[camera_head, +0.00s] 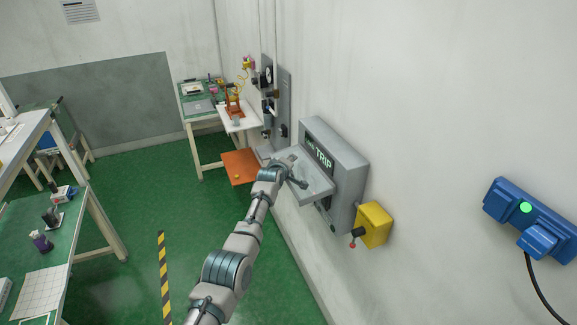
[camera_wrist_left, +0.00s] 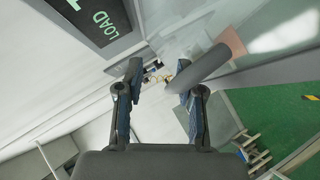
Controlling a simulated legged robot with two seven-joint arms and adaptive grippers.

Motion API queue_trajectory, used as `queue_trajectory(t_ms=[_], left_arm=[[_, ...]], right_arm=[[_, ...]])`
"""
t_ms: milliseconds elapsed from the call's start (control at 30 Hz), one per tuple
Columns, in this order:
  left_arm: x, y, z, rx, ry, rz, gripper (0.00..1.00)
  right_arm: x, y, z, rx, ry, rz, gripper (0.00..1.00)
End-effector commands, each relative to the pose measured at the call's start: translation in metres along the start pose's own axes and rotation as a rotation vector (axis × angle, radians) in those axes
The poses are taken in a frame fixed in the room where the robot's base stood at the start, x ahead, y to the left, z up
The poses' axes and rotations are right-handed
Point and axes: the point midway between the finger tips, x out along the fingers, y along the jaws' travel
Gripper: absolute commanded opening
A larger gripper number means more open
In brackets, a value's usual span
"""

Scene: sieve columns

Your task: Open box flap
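My left gripper (camera_head: 294,174) is at the flap's near-left side. In the left wrist view, the gripper's two fingers (camera_wrist_left: 163,85) are apart. A dark panel reading "LOAD" (camera_wrist_left: 98,18) is at the upper left. My right gripper is out of view.
A yellow box (camera_head: 374,224) with a red-tipped lever is to the right of the grey box. A blue unit (camera_head: 528,212) with a green light is farther right. Tables stand at left (camera_head: 48,245) and back. Green floor between them is mostly clear.

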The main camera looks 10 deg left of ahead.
Motion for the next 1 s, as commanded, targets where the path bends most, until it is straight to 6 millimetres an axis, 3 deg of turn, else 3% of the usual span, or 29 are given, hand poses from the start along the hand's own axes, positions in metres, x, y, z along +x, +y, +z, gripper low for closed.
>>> queue_trajectory(t_ms=[267, 467, 1000], left_arm=[[-0.008, 0.000, 0.000, 0.000, -0.001, 0.001, 0.37], [-0.026, -0.001, 0.001, 0.001, 0.000, 0.001, 0.37], [-0.101, 0.000, 0.003, 0.000, -0.002, -0.001, 0.37]], right_arm=[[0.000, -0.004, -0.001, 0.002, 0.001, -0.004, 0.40], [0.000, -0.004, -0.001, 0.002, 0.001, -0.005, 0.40], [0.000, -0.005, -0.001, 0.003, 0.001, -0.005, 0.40]])
